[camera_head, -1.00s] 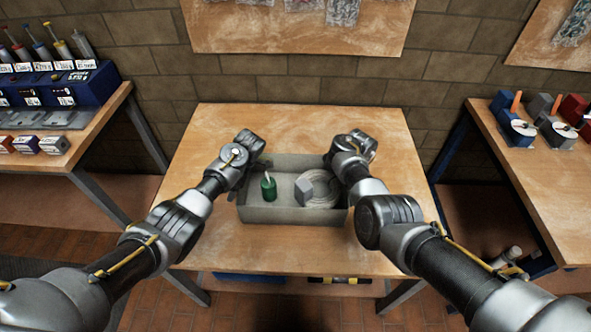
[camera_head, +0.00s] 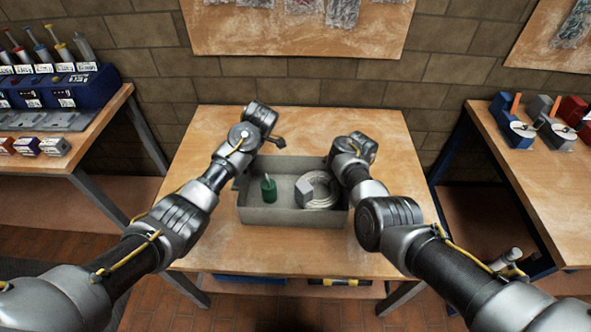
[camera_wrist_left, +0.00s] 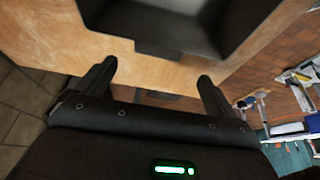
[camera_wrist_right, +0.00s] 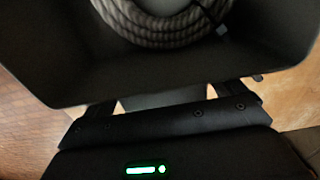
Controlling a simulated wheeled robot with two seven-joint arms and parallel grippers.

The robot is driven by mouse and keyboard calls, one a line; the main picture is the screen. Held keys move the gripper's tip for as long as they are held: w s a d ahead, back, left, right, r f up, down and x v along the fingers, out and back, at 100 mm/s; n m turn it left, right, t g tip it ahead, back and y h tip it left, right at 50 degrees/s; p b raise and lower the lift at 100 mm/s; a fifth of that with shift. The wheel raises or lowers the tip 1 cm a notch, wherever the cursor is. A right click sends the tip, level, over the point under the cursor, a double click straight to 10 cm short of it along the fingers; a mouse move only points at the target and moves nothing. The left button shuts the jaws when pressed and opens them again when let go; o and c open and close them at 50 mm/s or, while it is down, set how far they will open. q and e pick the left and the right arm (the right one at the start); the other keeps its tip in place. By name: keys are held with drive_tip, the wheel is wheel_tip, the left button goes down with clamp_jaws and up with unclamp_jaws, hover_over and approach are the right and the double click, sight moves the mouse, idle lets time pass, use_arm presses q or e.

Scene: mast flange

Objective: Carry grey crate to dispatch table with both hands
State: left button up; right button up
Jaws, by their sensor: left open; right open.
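The grey crate (camera_head: 290,216) sits on the wooden table in the middle. It holds a green cylinder (camera_head: 269,190), a grey block (camera_head: 304,194) and a coil of pale rope (camera_head: 328,199). My left gripper (camera_head: 276,141) is above the crate's back left corner. In the left wrist view its open fingers (camera_wrist_left: 155,70) are empty and apart from the crate wall and its side tab (camera_wrist_left: 170,50). My right gripper is at the crate's right side, its fingertips hidden in the head view. In the right wrist view its open fingers (camera_wrist_right: 165,95) lie either side of the crate's tab; contact is unclear.
The middle table (camera_head: 230,255) has bare wood around the crate. A left bench (camera_head: 100,120) carries a blue rack and small boxes. A right table (camera_head: 560,185) holds coloured blocks and discs. A brick wall stands behind.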

use_arm(q)
drive_tip(key=shift+d+r, duration=0.2)
drive_tip(key=shift+r, duration=0.3)
use_arm(e)
drive_tip(key=shift+r, duration=3.8)
drive_tip(key=shift+s+f, duration=0.1)
